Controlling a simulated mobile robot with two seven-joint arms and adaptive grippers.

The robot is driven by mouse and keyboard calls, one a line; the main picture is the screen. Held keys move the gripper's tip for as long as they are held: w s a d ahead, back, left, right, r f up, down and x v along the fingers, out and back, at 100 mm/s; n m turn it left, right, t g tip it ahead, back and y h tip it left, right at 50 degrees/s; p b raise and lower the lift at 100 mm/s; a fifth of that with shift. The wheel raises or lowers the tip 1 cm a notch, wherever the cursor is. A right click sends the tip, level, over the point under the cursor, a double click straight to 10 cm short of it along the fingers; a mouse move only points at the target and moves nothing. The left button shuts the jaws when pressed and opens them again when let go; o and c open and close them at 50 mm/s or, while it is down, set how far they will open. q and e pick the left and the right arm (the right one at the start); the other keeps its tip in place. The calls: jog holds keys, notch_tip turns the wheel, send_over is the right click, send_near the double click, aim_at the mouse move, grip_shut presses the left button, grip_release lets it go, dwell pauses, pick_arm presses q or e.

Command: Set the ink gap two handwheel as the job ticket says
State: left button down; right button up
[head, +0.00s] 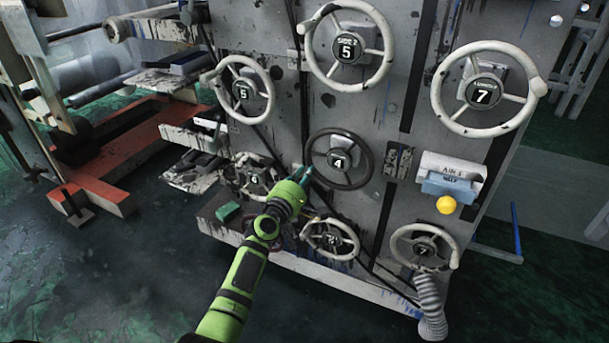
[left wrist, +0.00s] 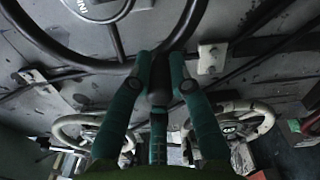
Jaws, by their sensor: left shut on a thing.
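A dark handwheel (head: 369,162) with a 4 on its hub is on the grey machine panel in the head view. My left gripper (head: 304,176) reaches its lower left rim. In the left wrist view the green fingers (left wrist: 160,75) are shut on a dark knob at the rim of this dark handwheel (left wrist: 187,32). The words on its hub are too small to read, so I cannot tell which wheel is ink gap two. My right gripper is not in view.
Pale handwheels surround the dark one: one with a 5 (head: 385,47) above, one with a 7 (head: 528,88) at upper right, others left and below. A ribbed hose (head: 431,308) hangs at lower right.

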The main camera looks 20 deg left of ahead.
pick_arm(q)
jog(key=c, duration=1.1)
grip_release()
jog(key=shift+f, duration=0.15)
jog(key=shift+c, duration=0.2)
jog(key=s, duration=1.2)
jog(key=shift+a, duration=0.2)
